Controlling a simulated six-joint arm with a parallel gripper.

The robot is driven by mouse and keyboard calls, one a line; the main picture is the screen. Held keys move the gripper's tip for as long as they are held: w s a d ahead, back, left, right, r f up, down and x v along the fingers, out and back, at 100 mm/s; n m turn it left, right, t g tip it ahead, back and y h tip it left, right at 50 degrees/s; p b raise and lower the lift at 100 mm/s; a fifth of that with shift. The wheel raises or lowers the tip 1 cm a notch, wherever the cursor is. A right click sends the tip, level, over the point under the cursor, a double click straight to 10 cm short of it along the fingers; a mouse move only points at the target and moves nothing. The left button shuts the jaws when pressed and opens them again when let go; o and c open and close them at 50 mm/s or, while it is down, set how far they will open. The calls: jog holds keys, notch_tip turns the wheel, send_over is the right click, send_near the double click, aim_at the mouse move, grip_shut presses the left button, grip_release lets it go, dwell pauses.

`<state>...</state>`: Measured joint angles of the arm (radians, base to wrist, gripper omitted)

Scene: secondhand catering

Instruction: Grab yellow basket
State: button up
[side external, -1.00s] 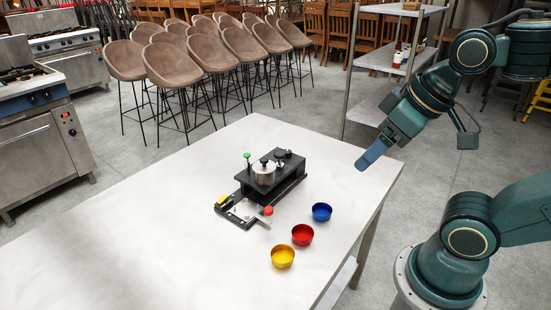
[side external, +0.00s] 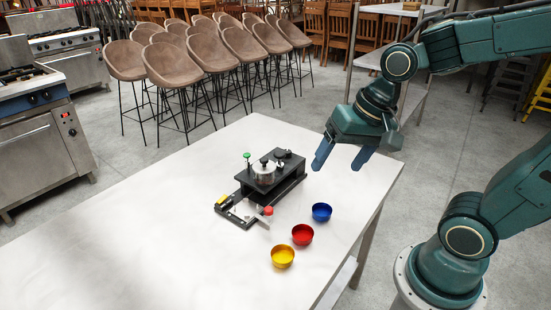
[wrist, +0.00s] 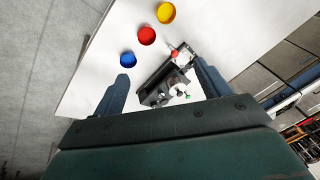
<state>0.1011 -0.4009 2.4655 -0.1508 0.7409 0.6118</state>
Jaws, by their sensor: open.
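The yellow basket (side external: 283,257) is a small round bowl standing on the white table near its front right edge. It also shows at the top of the wrist view (wrist: 166,13). A red bowl (side external: 302,235) and a blue bowl (side external: 322,212) stand beside it in a slanting row. My gripper (side external: 339,162) is open and empty, in the air over the table's far right part, behind the blue bowl and well away from the yellow basket. Its two blue fingers also show spread apart in the wrist view (wrist: 163,88).
A black stand (side external: 272,178) holding a small metal pot (side external: 264,172) is on the table, left of the bowls. A black frame with a red knob (side external: 268,210) sits in front of it. The table's left part (side external: 140,240) is clear.

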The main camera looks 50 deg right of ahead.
jog(key=w+f+m+g+y, duration=0.2)
jog(key=w+f+m, duration=0.5)
jog(key=f+m, duration=0.6)
jog(key=shift+a+f+m+y, duration=0.25)
jog(key=shift+a+m+y, duration=0.15)
jog(key=shift+m+y, duration=0.4)
jog(key=shift+f, duration=0.1)
send_near(280, 260)
jog(key=shift+w+a+f, duration=0.2)
jog(key=shift+w+f, duration=0.2)
jog(key=shift+f, duration=0.2)
jog(key=shift+s+x, duration=0.1)
jog(key=shift+x, duration=1.2)
jog(key=shift+s+x, duration=0.15)
jog(key=shift+x, duration=1.15)
jog(key=c, duration=1)
